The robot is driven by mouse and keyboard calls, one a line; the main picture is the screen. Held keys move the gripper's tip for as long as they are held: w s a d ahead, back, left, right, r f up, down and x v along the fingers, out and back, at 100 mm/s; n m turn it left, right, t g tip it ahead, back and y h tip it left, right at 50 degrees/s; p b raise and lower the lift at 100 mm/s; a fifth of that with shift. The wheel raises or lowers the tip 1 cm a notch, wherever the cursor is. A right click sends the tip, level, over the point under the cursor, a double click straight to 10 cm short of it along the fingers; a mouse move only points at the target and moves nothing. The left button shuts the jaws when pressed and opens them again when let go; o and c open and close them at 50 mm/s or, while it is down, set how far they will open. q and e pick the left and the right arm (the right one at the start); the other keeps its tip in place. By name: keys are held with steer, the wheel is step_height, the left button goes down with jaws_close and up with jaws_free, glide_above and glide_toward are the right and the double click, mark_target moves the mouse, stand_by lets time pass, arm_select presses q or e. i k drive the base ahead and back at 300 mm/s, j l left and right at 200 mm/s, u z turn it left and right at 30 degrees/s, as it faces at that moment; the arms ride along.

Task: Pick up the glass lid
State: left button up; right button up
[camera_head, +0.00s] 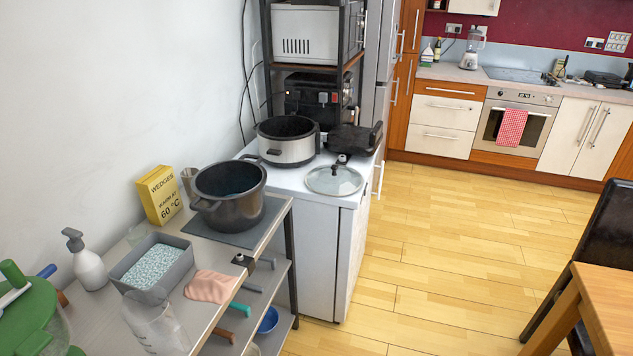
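The glass lid (332,181) lies flat on the white cabinet top (290,181), close to its front right corner. It is round and clear with a metal rim, and a dark knob (342,160) stands up at its far side. Neither of my grippers shows in the head view.
A white slow cooker (287,141) and a black appliance (355,137) stand behind the lid. A dark pot (229,193) sits on a mat on the left shelf unit, with a yellow box (160,195) beside it.

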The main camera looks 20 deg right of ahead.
mark_target(334, 180)
steer(key=i+l, duration=0.15)
steer(key=l, duration=0.2)
steer(key=i+l+u, duration=0.15)
steer(key=l, duration=0.15)
steer(key=i+l, duration=0.1)
steer(key=l, duration=0.25)
steer(key=i+l+u, duration=0.1)
steer(key=l, duration=0.25)
steer(key=i+l, duration=0.15)
steer(key=l, duration=0.2)
steer(key=i+u, duration=0.05)
